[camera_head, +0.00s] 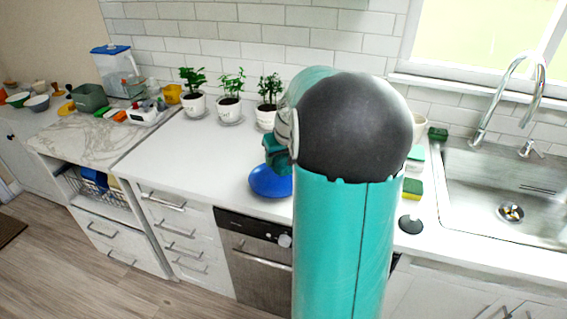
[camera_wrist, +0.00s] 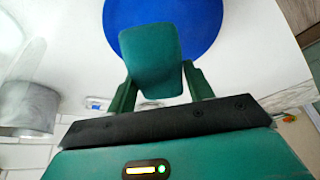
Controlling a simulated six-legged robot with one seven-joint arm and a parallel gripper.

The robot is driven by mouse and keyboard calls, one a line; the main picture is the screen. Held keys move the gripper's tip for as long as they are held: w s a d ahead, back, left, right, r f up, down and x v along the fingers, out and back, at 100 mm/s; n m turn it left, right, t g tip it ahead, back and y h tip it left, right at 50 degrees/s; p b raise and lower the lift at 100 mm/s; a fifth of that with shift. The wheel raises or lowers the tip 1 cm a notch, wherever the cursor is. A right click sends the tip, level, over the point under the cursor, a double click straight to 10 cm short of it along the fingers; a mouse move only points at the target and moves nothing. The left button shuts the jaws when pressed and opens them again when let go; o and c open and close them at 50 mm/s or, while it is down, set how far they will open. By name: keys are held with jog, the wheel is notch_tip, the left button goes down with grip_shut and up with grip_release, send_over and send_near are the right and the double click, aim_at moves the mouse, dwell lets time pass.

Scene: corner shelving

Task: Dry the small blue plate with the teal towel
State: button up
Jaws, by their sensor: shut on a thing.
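The small blue plate (camera_head: 268,183) rests on the white counter, left of my arm in the head view. In the wrist view the blue plate (camera_wrist: 205,25) fills the top middle, just beyond the towel. My gripper (camera_wrist: 161,80) is shut on the folded teal towel (camera_wrist: 152,55), which sticks out past the fingers and overlaps the plate in the picture. In the head view the towel (camera_head: 276,152) appears at the plate's back edge, partly hidden by my arm. I cannot tell whether the towel touches the plate.
Three potted plants (camera_head: 231,108) stand along the wall behind the plate. A marble-topped section (camera_head: 90,140) at left holds several kitchen items. A steel sink (camera_head: 500,190) and a green-yellow sponge (camera_head: 412,188) are at right. The counter (camera_head: 185,155) left of the plate is clear.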

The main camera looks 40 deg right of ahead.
jog(key=shift+w+a+r, duration=0.1)
jog(key=shift+a+r, duration=0.1)
jog(key=shift+r, duration=0.65)
jog(key=shift+d+r, duration=0.1)
jog(key=shift+r, duration=0.25)
